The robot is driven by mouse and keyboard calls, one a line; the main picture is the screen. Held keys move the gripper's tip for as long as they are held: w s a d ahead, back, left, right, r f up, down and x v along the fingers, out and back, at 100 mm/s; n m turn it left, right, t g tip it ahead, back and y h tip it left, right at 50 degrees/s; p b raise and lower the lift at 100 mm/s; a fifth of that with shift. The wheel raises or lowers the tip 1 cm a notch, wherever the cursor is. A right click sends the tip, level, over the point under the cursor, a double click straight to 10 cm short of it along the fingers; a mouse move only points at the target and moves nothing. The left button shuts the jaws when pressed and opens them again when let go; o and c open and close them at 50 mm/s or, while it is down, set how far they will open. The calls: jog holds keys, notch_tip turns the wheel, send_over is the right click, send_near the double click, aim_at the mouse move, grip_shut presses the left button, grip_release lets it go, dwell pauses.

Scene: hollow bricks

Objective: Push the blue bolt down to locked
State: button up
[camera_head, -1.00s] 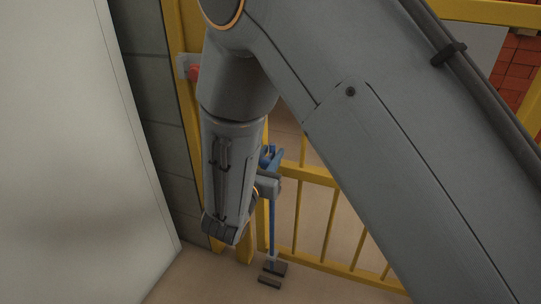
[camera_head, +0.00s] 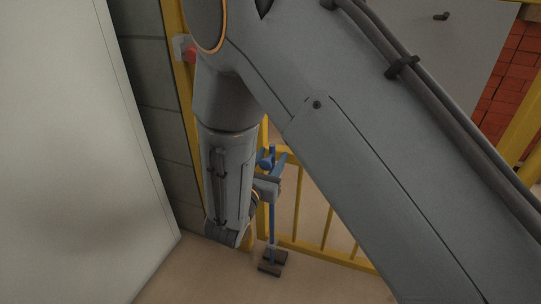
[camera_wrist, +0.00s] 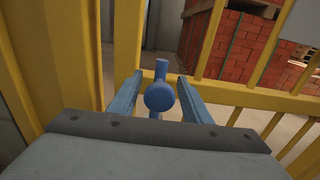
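The blue bolt (camera_head: 272,222) stands upright beside the yellow gate in the head view. Its lower end meets a dark floor keeper (camera_head: 275,257); how deep it sits is too small to tell. Its round blue knob (camera_wrist: 159,97) faces me in the wrist view, with part of the blue rod behind and above it. My gripper (camera_wrist: 159,98) has its two blue fingers spread, one on each side of the knob, with a gap on both sides. In the head view my gripper (camera_head: 273,158) is at the bolt's upper end, partly hidden by my arm.
The yellow gate (camera_head: 318,252) has vertical bars. A yellow post (camera_wrist: 128,50) stands left of the knob. Red bricks (camera_wrist: 237,45) are stacked beyond the gate. A pale panel (camera_head: 75,150) fills the head view's left side. A red button (camera_head: 190,54) is on the post.

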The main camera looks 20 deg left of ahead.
aim_at(265, 167)
jog(key=shift+r, duration=0.15)
jog(key=shift+s, duration=0.15)
jog(key=s, duration=0.2)
jog(key=s+p, duration=0.1)
jog(key=s, duration=0.4)
jog(key=shift+s+a, duration=0.25)
jog(key=shift+a, duration=0.1)
jog(key=shift+d, duration=0.1)
